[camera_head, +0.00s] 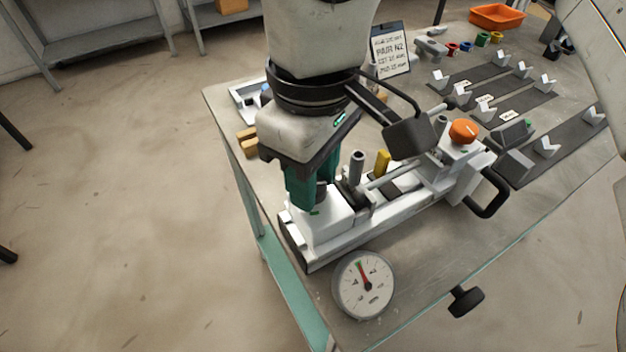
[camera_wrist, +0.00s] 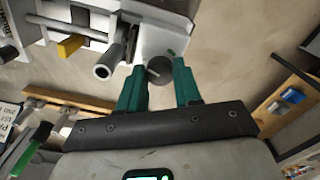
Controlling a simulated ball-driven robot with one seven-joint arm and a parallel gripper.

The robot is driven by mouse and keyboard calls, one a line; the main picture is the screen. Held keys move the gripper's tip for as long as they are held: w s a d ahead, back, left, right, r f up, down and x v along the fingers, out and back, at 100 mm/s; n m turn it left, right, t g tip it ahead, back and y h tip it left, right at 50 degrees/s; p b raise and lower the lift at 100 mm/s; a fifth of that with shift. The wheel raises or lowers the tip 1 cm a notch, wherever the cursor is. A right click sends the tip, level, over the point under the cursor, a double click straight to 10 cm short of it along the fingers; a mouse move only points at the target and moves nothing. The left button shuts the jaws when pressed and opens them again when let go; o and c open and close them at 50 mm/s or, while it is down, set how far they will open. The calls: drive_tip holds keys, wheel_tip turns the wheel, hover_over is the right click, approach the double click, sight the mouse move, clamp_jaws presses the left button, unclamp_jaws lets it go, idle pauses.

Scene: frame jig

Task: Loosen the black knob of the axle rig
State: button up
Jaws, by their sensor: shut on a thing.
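The white axle rig (camera_head: 400,215) lies along the near part of the table. My gripper (camera_head: 312,197) is over the rig's left end block, its teal fingers pointing down. The black knob (camera_head: 322,190) shows only in part behind a finger. In the wrist view the knob (camera_wrist: 159,70) sits between the two fingertips, its round dark top facing me, and my gripper is shut on it. Its marking is too small to read. A grey upright post (camera_wrist: 108,64) and a yellow piece (camera_wrist: 70,46) stand beside it on the rig.
An orange knob (camera_head: 463,131) and a black handle (camera_head: 490,196) are at the rig's right end. A round dial gauge (camera_head: 363,284) is in front of the rig. Another black knob (camera_head: 466,299) sticks out at the table's front edge.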

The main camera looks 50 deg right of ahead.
drive_tip(key=shift+n+b, duration=0.55)
drive_tip(key=shift+n, duration=0.65)
drive_tip(key=shift+w, duration=0.1)
drive_tip(key=o, duration=1)
drive_tip(key=shift+o, duration=0.2)
drive_tip(key=shift+r, duration=0.1)
wheel_tip(320, 180, up, 11)
drive_tip(key=p, duration=0.1)
drive_tip(key=shift+f, duration=0.2)
